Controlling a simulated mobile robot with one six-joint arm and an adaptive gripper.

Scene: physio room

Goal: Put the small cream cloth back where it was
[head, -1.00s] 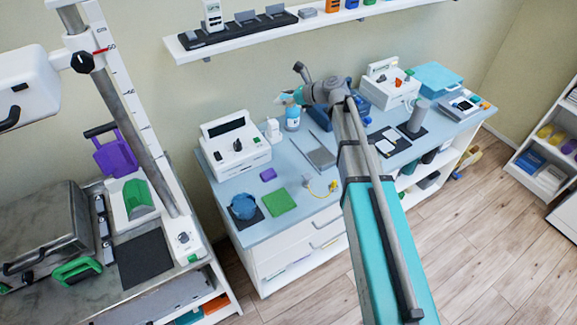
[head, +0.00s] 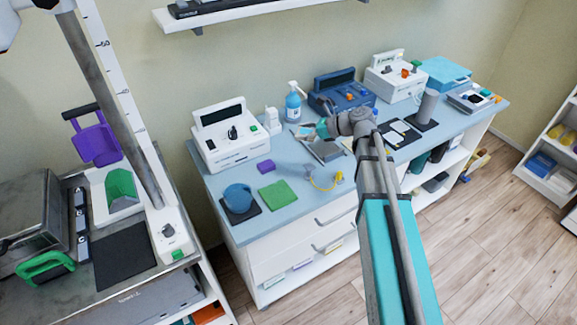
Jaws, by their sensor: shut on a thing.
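My gripper (head: 314,131) is above the light blue worktop (head: 303,206), over the far side of a grey tray-like plate (head: 328,152). Its teal fingertips point left. It is shut on a small pale thing, which I take for the small cream cloth (head: 304,131). Only a little of it shows, and its shape and folds are too small to make out. It appears held above the worktop, but the height is hard to tell.
A pump bottle (head: 293,106), a white device (head: 231,137) and a blue device (head: 343,92) stand behind.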

